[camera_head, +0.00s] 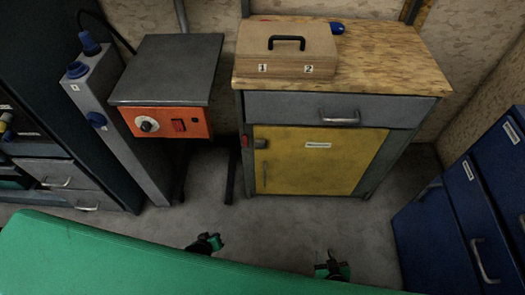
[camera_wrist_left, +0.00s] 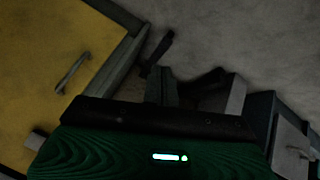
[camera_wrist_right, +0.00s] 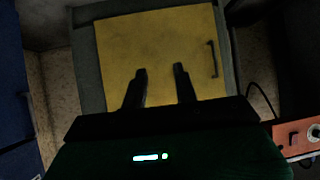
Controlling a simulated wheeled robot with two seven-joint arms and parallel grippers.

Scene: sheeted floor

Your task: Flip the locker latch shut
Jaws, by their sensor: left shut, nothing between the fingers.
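The yellow locker door (camera_head: 330,165) is closed under a grey drawer in the head view. Its dark latch (camera_head: 261,143) is at the door's upper left edge, with a small red piece (camera_head: 245,141) beside it. The door's slim handle (camera_head: 265,178) is below the latch. My left gripper (camera_head: 208,243) is shut and empty, low in front and left of the door. My right gripper (camera_head: 333,266) is low in front of the door, its fingers apart and empty. The right wrist view shows the door (camera_wrist_right: 165,45) beyond the fingers; the latch is not visible there.
A wooden box (camera_head: 285,55) and a blue object (camera_head: 337,28) are on the locker's wooden top. An orange-fronted unit (camera_head: 170,122) stands left and blue drawers (camera_head: 470,200) right. A green surface (camera_head: 110,262) fills the foreground.

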